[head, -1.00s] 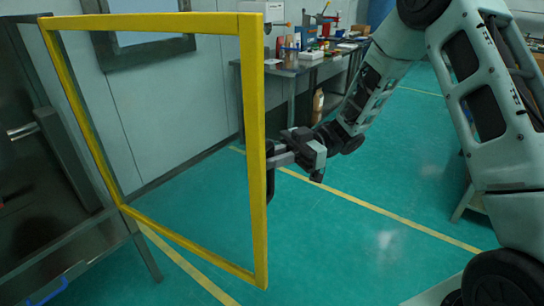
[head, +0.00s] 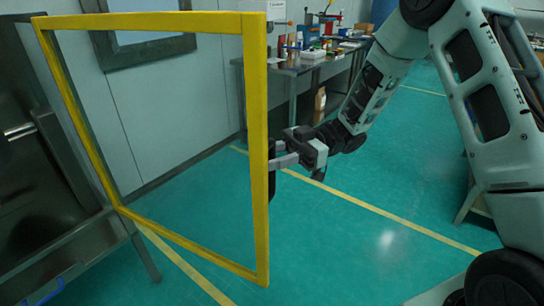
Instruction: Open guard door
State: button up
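The guard door (head: 256,150) is a yellow frame with a clear pane, standing swung out from the dark metal machine (head: 30,170) at the left. Its hinge side is at the left, by the machine. A dark handle (head: 272,185) shows partly behind the door's right upright. My gripper (head: 278,162) is at that upright, coming from the right, with its fingers at the handle. The frame edge hides the fingertips, so I cannot tell whether they are closed around the handle.
A workbench (head: 290,68) with tools and boxes stands along the back wall. Green floor (head: 370,225) with yellow lines is clear right of the door. A blue handle (head: 40,293) shows low on the machine at the lower left.

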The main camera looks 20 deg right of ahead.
jog(key=shift+d, duration=0.1)
jog(key=w+d+b, duration=0.2)
jog(key=d, duration=1.5)
jog(key=shift+w, duration=0.4)
